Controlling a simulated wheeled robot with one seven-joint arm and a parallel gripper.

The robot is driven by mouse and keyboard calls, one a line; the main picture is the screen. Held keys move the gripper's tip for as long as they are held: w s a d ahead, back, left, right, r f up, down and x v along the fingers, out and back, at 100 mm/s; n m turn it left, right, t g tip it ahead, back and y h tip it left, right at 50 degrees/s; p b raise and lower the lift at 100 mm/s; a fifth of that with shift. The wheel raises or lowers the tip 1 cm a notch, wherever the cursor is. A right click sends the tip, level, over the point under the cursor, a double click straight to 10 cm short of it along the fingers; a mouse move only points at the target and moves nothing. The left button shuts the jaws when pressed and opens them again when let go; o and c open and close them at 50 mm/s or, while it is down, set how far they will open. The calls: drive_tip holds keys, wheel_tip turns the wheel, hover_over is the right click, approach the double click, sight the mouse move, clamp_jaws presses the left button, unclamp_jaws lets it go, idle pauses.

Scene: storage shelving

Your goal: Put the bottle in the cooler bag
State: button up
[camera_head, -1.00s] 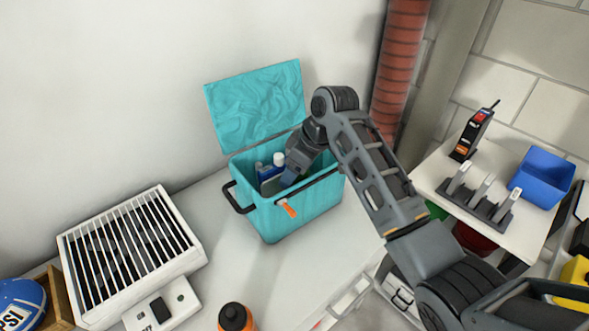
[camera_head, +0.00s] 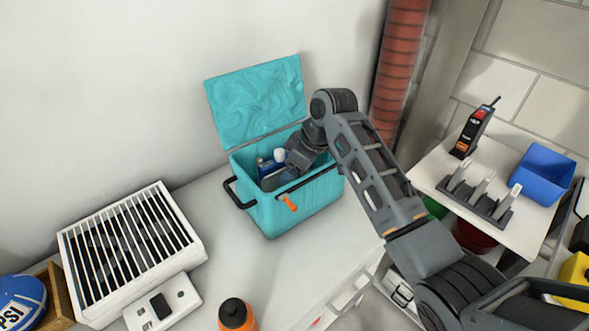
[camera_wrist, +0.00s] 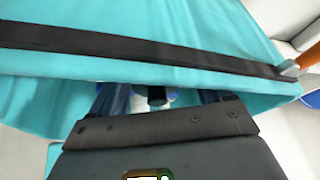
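The teal cooler bag (camera_head: 290,217) stands on the white table with its lid (camera_head: 255,103) raised against the wall. Inside it is a blue bottle-like item with a white cap (camera_head: 280,155), partly hidden by my gripper. My gripper (camera_head: 284,176) reaches down into the bag's opening. In the wrist view my gripper (camera_wrist: 160,98) has its two dark fingers well apart under the bag's rim. A small dark round part with blue beside it (camera_wrist: 156,95) shows between them. I cannot tell whether it touches either finger.
A white slatted box (camera_head: 130,250) is to the left, near a blue cap (camera_head: 22,302). A blue bin (camera_head: 543,176) and a dark rack (camera_head: 478,200) sit on the right-hand shelf. A red pipe (camera_head: 397,75) rises behind.

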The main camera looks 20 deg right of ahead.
drive_tip(key=shift+o, duration=0.5)
drive_tip(key=shift+d+f, duration=0.1)
drive_tip(key=shift+r, duration=0.3)
drive_tip(key=v, duration=1.2)
drive_tip(key=shift+r, duration=0.4)
drive_tip(key=shift+w, duration=0.1)
drive_tip(key=shift+c, duration=0.3)
